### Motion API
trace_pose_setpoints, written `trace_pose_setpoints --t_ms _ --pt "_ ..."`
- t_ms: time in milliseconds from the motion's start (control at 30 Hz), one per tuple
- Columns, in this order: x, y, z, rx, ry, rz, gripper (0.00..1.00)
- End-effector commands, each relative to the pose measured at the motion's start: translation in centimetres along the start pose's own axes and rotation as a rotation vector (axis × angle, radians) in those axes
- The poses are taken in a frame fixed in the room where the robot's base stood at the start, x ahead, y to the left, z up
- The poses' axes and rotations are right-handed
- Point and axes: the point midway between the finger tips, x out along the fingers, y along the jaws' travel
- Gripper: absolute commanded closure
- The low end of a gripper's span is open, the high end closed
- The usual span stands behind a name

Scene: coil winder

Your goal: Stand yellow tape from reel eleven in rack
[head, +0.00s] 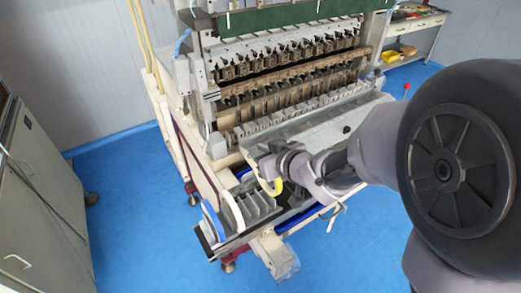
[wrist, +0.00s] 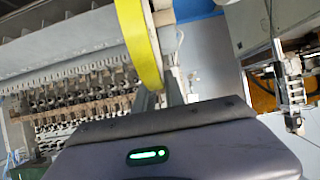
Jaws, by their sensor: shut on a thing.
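The yellow tape (head: 272,187) hangs at the end of my arm in the head view, in front of the coil winder. In the wrist view the yellow tape (wrist: 138,42) is a large ring seen nearly edge-on, upright in the picture. My gripper (wrist: 168,92) is shut on its lower edge. In the head view my gripper (head: 268,170) is small and partly hides the tape. A grey slotted rack (head: 262,207) lies just below the tape, which appears above it and apart. A white and blue roll (head: 212,222) stands at the rack's left end.
The coil winder (head: 285,75) fills the back with rows of spindles; a pale sloping panel (head: 320,125) lies behind my gripper. Grey cabinets (head: 40,190) stand at left. A shelf with a yellow bin (head: 391,57) is at back right. Blue floor (head: 135,200) is clear.

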Motion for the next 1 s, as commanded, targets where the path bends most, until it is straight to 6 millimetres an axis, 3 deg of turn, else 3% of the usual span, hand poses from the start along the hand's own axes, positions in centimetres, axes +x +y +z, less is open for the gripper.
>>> trace_pose_setpoints --t_ms 1000 --pt "0.6 0.0 1.1 0.0 0.0 0.0 1.0"
